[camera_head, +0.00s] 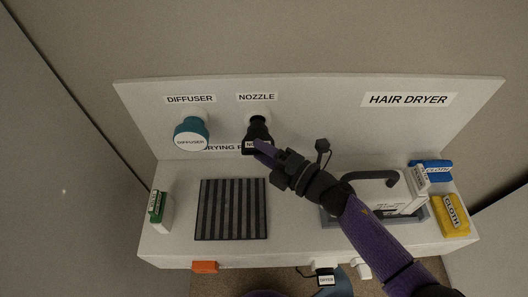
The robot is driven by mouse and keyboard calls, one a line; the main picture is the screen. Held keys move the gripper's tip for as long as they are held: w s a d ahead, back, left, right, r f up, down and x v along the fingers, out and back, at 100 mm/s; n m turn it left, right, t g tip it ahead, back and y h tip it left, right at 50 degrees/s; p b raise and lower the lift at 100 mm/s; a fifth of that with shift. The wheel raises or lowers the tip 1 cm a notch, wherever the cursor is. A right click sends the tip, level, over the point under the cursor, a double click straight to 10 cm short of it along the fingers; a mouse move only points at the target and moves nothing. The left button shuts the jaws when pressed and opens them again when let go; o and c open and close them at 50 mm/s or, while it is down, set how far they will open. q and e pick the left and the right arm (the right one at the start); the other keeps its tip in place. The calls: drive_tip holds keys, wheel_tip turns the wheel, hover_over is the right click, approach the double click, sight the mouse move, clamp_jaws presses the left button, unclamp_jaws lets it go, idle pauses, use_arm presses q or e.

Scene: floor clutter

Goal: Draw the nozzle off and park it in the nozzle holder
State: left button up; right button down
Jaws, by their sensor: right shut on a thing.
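The black nozzle (257,131) is at the white nozzle holder (257,112) on the back panel, under the NOZZLE label. Its wide end with a white tag faces out toward my right gripper (264,149). My right gripper is shut on the nozzle at that outer end. The nozzle's far end meets the holder; how far it is seated I cannot tell. A hair dryer body, white with a black curved part (374,177), appears to lie in a grey tray (330,218) at right, partly hidden behind my right arm. My left gripper is not in view.
A teal diffuser (190,135) hangs left of the nozzle. A dark striped mat (231,209) lies bare on the shelf. A green-and-white box (159,211) stands at left; blue (434,170) and yellow (452,214) cloth packs lie at right.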

drive_tip(key=shift+w+b, duration=0.4)
drive_tip(key=shift+w, duration=0.75)
drive_tip(key=shift+c, duration=1.2)
unclamp_jaws()
drive_tip(key=v, duration=0.9)
drive_tip(key=shift+s+d, duration=0.25)
drive_tip(key=shift+d, duration=0.1)
